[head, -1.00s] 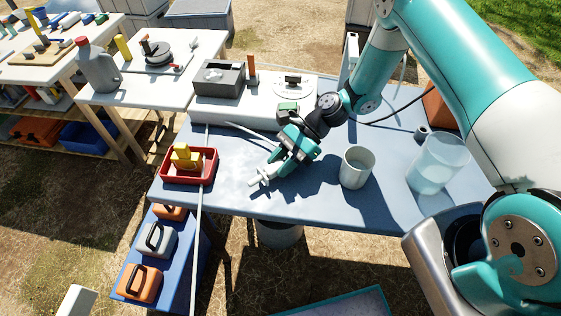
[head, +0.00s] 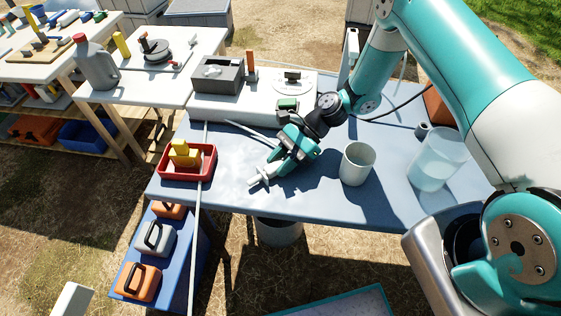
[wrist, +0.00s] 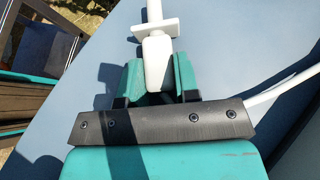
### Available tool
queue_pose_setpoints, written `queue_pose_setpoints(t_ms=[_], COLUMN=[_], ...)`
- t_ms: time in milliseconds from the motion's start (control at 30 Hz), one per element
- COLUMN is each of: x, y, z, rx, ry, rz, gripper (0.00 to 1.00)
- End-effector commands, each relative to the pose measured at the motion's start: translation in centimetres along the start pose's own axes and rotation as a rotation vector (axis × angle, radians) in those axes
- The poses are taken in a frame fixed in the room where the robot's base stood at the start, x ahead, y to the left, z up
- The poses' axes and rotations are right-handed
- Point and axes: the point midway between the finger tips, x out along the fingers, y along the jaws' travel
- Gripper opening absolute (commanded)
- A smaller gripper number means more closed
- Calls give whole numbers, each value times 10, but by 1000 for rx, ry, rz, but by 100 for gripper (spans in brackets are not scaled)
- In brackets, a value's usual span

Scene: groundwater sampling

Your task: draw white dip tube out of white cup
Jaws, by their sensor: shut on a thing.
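The white cup (head: 357,164) stands upright on the blue table, to the right of my gripper. My gripper (head: 268,173) is shut on the white dip tube (head: 256,180), over the left front part of the table and apart from the cup. In the wrist view my gripper (wrist: 157,72) has its teal fingers closed on the tube's white block, and the tube (wrist: 157,22) runs on past a square collar to the top edge. How far the tube is above the table is hard to tell.
A red tray (head: 187,176) with yellow pieces sits at the table's left edge. A clear container of liquid (head: 435,162) stands right of the cup. A thin white hose (head: 250,131) lies behind my gripper. The table (head: 300,205) is bare in front.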

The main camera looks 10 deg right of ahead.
Motion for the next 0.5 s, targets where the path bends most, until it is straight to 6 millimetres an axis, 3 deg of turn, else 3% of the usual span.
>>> queue_pose_setpoints(t_ms=[33, 467, 500], x=[5, 11, 11], y=[2, 1, 1], z=[-9, -13, -13], rx=[8, 3, 3], ry=[14, 14, 14], rz=[3, 5, 5], gripper=[7, 7, 32])
